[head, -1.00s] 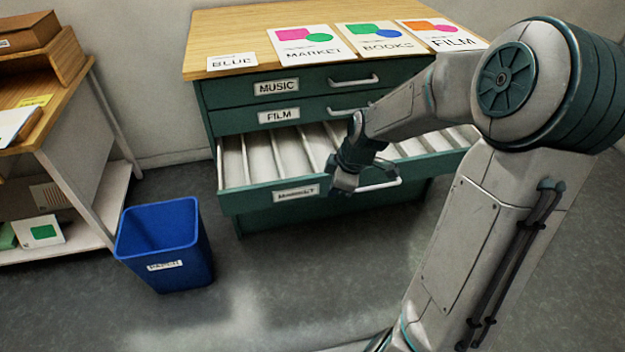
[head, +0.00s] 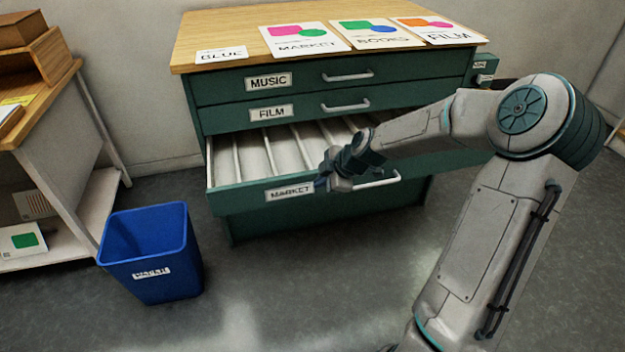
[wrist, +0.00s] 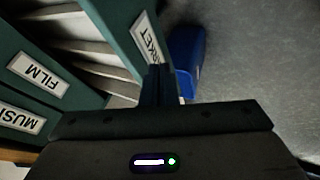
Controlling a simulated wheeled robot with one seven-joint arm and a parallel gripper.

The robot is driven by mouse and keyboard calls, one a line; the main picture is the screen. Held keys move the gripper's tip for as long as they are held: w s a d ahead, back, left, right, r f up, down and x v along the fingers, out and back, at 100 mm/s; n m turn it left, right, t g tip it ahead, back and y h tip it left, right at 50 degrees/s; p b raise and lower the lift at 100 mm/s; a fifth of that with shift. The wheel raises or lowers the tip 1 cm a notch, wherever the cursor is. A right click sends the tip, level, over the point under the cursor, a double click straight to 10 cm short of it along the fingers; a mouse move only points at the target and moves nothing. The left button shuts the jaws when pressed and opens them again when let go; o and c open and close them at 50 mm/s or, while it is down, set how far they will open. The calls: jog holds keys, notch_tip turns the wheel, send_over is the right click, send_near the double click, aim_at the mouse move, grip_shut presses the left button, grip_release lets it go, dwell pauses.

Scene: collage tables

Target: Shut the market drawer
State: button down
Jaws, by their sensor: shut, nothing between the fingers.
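The market drawer (head: 237,200) is the third drawer down in a green cabinet (head: 230,93). It stands pulled out, with pale divided compartments showing. Its front has a MARKET label (head: 289,191) and a pale bar handle (head: 378,181). My gripper (head: 326,184) is at the drawer front, between the label and the handle, with its fingers shut and empty. In the wrist view the fingers (wrist: 158,85) are together beside the MARKET label (wrist: 147,38). I cannot tell whether they touch the front. The MUSIC and FILM drawers above are shut.
A blue bin (head: 152,255) stands on the floor left of the cabinet. A shelf table (head: 50,125) is at the far left. Printed sheets (head: 305,38) and a BLUE card (head: 221,54) lie on the cabinet top. The floor in front is clear.

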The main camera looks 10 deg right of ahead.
aim_at(303, 182)
jog(key=shift+w+a+f+b, duration=0.25)
jog(key=shift+w+f, duration=0.15)
jog(key=shift+w, duration=0.5)
jog(key=shift+w+a+f+b, duration=0.2)
jog(key=shift+w+f, duration=0.2)
jog(key=shift+w, duration=0.45)
jog(key=shift+w+a+f+b, duration=0.25)
jog(key=shift+w+f, duration=0.15)
jog(key=shift+w, duration=0.5)
